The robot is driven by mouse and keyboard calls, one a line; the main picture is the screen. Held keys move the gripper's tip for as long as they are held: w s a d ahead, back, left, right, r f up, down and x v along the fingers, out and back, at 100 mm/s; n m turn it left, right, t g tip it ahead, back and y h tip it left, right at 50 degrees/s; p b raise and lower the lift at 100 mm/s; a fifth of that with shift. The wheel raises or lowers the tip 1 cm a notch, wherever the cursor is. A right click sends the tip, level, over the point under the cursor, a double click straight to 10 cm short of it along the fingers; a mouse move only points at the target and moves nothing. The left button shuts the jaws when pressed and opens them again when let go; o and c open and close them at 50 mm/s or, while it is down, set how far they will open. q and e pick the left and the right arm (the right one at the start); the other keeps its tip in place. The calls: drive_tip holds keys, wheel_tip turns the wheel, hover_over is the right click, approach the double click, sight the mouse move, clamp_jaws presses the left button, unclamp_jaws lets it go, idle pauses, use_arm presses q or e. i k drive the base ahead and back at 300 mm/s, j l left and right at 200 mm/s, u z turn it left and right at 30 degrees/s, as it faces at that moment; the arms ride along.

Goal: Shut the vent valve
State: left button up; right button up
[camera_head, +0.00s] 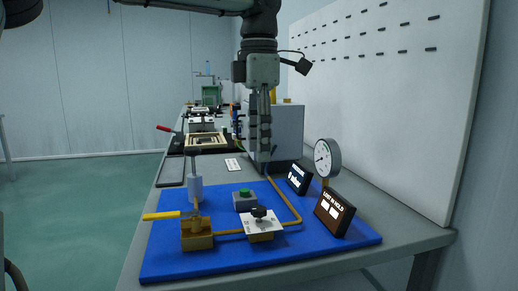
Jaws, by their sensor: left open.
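A blue panel board (300,254) on the bench carries brass piping. At its left is a brass valve block (197,235) with a yellow lever (162,215) pointing left, roughly horizontal. A black knob (259,212) sits on a white plate (262,224) over another brass block in the middle. I cannot read which one is marked as the vent valve. My left gripper (262,160) hangs fingers-down, open and empty, above and behind the knob, in front of a grey box. It is apart from both valves. My right gripper is not in view.
A round gauge (327,158), a lit sign (334,212) and a smaller dark display (298,179) stand at the right. A green button box (245,200) and a grey cylinder (195,188) stand on the board. The grey box (288,130) is behind; a pegboard wall bounds the right.

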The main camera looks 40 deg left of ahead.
sight(158, 216)
drive_tip(key=k, duration=1.5)
